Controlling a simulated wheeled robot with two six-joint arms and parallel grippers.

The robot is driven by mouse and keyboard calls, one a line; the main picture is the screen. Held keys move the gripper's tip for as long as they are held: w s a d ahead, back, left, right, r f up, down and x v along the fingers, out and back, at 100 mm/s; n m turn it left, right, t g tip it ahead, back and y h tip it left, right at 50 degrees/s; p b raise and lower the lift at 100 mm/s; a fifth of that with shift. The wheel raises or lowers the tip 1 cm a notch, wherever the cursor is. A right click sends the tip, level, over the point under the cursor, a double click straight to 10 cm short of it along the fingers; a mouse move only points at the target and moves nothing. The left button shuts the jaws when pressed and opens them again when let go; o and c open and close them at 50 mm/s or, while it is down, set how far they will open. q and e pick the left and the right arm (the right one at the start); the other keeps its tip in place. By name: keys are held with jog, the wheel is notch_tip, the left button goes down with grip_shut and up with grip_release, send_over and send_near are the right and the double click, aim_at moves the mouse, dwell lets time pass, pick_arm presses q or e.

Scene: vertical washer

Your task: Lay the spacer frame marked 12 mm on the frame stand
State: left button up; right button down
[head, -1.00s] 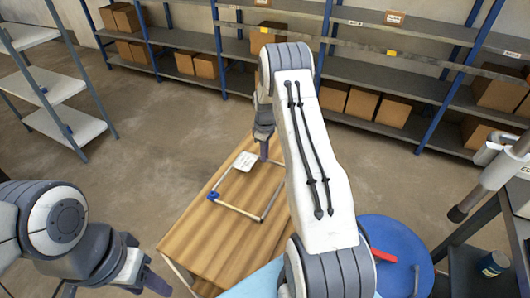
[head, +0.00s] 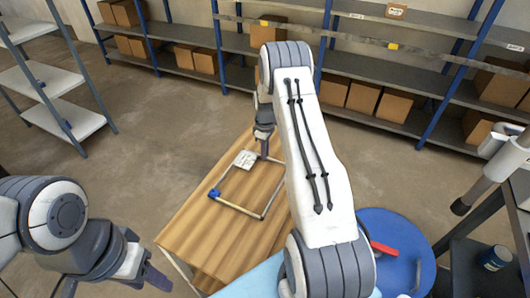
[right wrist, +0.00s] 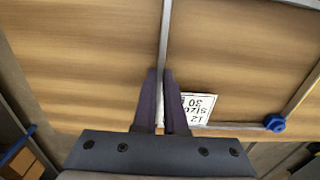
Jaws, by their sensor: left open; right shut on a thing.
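The spacer frame (head: 238,208) is a thin, pale rectangle with a blue corner piece (head: 214,193) and a white label (head: 245,159). In the right wrist view its label (right wrist: 196,106) reads upside down, with "12" and "size 30". My right gripper (head: 264,150) is shut on a bar of the frame; the bar (right wrist: 163,35) runs between its fingers (right wrist: 160,80). The frame lies over a wooden-topped table (head: 190,235); I cannot tell whether it touches the top. My left gripper (head: 155,277) is open and empty, left of the table. I cannot identify a separate frame stand.
A round blue top (head: 405,235) with a red item (head: 384,249) stands right of my right arm. A dark bench (head: 470,245) is at the right edge. Shelving with boxes (head: 361,101) lines the back, and a white rack (head: 62,90) stands at left. The floor between is clear.

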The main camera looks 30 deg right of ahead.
jog(key=shift+s+f, duration=0.1)
jog(key=c, duration=0.9)
grip_release()
jog(key=shift+r+p, duration=2.85)
jog(key=shift+r, duration=1.2)
